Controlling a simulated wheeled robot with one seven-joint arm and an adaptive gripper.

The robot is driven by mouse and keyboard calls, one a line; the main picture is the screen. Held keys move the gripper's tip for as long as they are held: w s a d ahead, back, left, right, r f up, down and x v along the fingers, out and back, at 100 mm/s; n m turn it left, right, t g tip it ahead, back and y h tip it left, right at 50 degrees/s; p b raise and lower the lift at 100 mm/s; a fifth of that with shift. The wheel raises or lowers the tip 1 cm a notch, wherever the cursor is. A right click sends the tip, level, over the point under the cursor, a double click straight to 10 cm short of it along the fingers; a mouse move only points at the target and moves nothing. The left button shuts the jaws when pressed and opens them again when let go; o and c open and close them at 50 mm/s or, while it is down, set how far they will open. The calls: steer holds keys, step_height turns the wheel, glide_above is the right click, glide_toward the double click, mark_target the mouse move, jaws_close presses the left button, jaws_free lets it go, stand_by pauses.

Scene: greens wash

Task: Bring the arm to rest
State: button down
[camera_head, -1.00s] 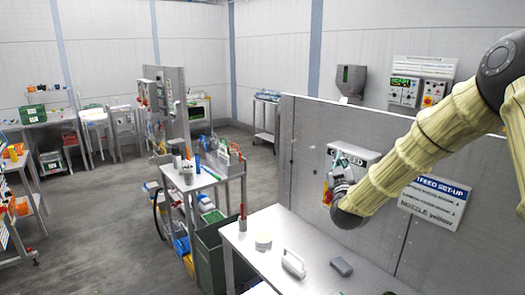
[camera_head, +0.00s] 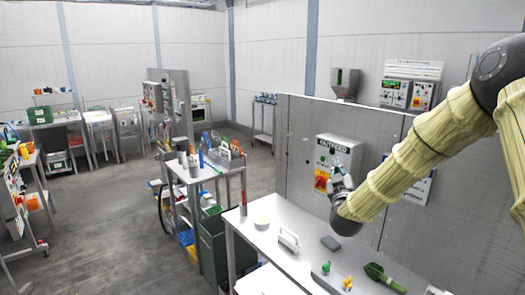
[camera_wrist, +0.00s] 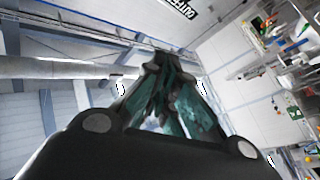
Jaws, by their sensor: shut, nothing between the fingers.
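My gripper (camera_head: 343,172) is at the end of my raised, yellow-sleeved arm, above the steel worktop (camera_head: 262,252) and in front of the grey partition. Behind it is a grey switch box (camera_head: 325,152) with a red-and-yellow switch; I cannot tell the exact gap. In the wrist view the dark green fingers of my gripper (camera_wrist: 165,62) come together with nothing visible between them. My arm hides part of the partition and a blue-and-white sign.
A loaded cart (camera_head: 205,172) and a dark green bin (camera_head: 214,250) stand left.

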steer(key=s+a+f+g+y+b, duration=0.1)
steer(key=s+a+f+g+b, duration=0.2)
steer(key=f, duration=1.2)
steer(key=s+a+f+g+y, duration=0.1)
steer(key=s+f+g+y, duration=0.3)
steer(key=f, duration=1.1)
steer(key=s+f+m+g+h+b, duration=0.1)
steer(key=s+f+g+h+b, duration=0.2)
steer(key=s+f, duration=1.4)
steer(key=s+f+m+g+b, duration=0.1)
steer(key=s+f+g, duration=0.2)
steer(key=s, duration=0.9)
steer(key=s+d+f+m+g+b, duration=0.1)
steer(key=s+f+g, duration=0.3)
steer(key=s+f, duration=0.5)
steer(key=s+f+m+g+y+b, duration=0.1)
steer(key=s+f, duration=0.5)
steer(key=s, duration=0.9)
steer(key=g+b, duration=0.1)
steer(key=g, duration=0.1)
steer(key=shift+d+f+g, duration=0.2)
steer(key=shift+f+g, duration=0.1)
steer(key=shift+g, duration=0.1)
